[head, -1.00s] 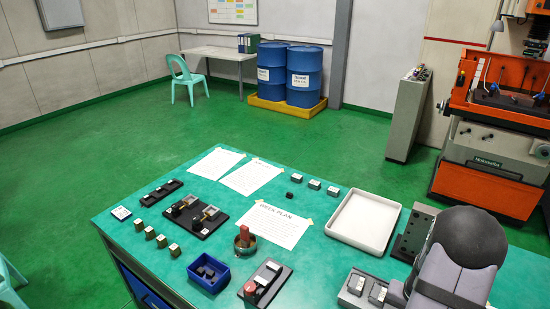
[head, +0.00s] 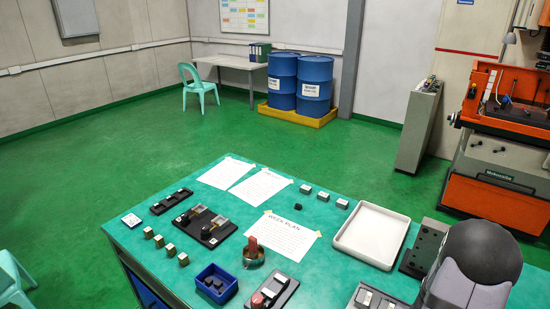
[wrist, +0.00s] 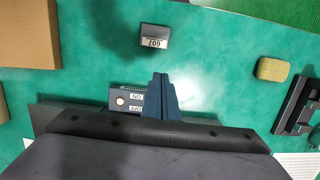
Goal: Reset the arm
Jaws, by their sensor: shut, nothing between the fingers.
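My gripper (wrist: 161,82) shows in the wrist view as a dark blue pair of fingers, shut together and empty over the green table. A small dark block with a white label (wrist: 155,37) lies ahead of the fingertips, apart from them. A grey piece with white labels and a round spot (wrist: 128,99) shows beside the fingers, partly hidden. In the head view my arm fills the lower right corner, and the gripper is out of that picture.
The green table (head: 225,175) holds a white tray (head: 372,234), a blue bin (head: 216,283), a black fixture (head: 207,226), paper sheets and several small blocks. In the wrist view a brown box (wrist: 30,32) stands upper left and a tan block (wrist: 272,69) lies right.

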